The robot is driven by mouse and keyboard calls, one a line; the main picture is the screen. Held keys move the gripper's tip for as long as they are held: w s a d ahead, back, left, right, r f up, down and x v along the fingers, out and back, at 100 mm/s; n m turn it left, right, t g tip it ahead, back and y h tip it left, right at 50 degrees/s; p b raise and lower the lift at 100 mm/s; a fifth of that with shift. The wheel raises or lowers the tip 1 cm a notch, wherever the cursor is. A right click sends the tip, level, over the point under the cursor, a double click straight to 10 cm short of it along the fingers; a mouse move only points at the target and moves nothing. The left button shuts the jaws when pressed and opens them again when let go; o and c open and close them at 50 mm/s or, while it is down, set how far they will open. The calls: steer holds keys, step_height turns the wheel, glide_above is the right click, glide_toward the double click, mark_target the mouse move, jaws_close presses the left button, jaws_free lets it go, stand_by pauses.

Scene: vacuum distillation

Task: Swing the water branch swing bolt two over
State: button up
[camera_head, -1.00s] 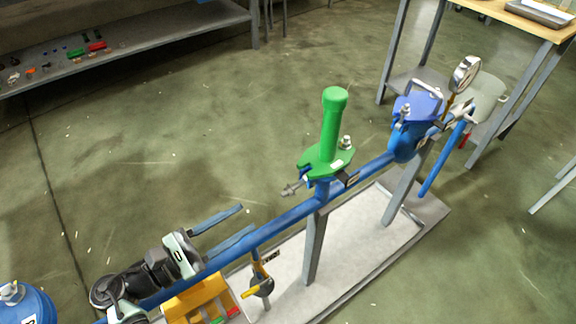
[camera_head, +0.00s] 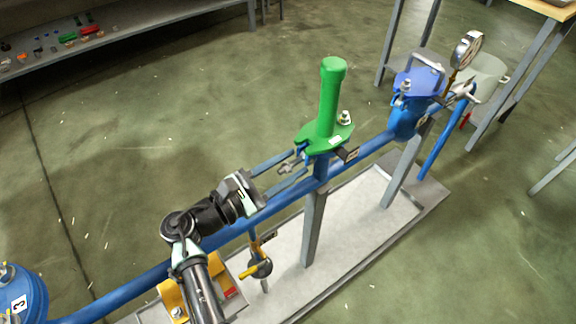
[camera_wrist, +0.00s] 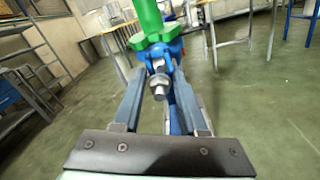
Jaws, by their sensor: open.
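A green fitting (camera_head: 326,128) with a tall round handle stands on the blue pipe, and also fills the top of the wrist view (camera_wrist: 152,25). A silver swing bolt (camera_head: 287,169) with a nut sticks out from its left side, tilted away from the green cover. It shows in the wrist view (camera_wrist: 158,84) between my fingers. Another bolt (camera_head: 345,117) stands upright at the cover's right edge. My gripper (camera_head: 299,164) is open, its two long fingers either side of the swing bolt. I cannot tell whether they touch it.
A blue capped vessel (camera_head: 409,105) with a gauge (camera_head: 467,50) stands farther along the pipe. A yellow-handled valve (camera_head: 258,267) hangs below my arm. A shelf (camera_head: 130,50) is at the back left. The floor left of the pipe is clear.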

mark_target(289, 165)
jaws_close()
steer(key=shift+r, duration=0.1)
steer(key=r+p, duration=0.1)
steer(key=p, duration=0.2)
steer(key=shift+g+y+p, duration=0.3)
steer(key=shift+g+y, duration=0.1)
steer(key=r+g+y+p, duration=0.1)
steer(key=p, duration=0.4)
steer(key=g+y+p, duration=0.1)
steer(key=p, duration=0.3)
steer(key=g+y+p, duration=0.1)
steer(key=p, duration=0.3)
steer(key=shift+d+r+y+p, duration=0.1)
steer(key=shift+r+y+p, duration=0.3)
steer(key=shift+w+g+y+p, duration=0.1)
steer(key=shift+g+y+p, duration=0.25)
steer(key=shift+p, duration=0.65)
steer(key=shift+d+f+y+p, duration=0.1)
steer(key=shift+f+y+p, duration=0.05)
steer(key=shift+y+p, duration=0.15)
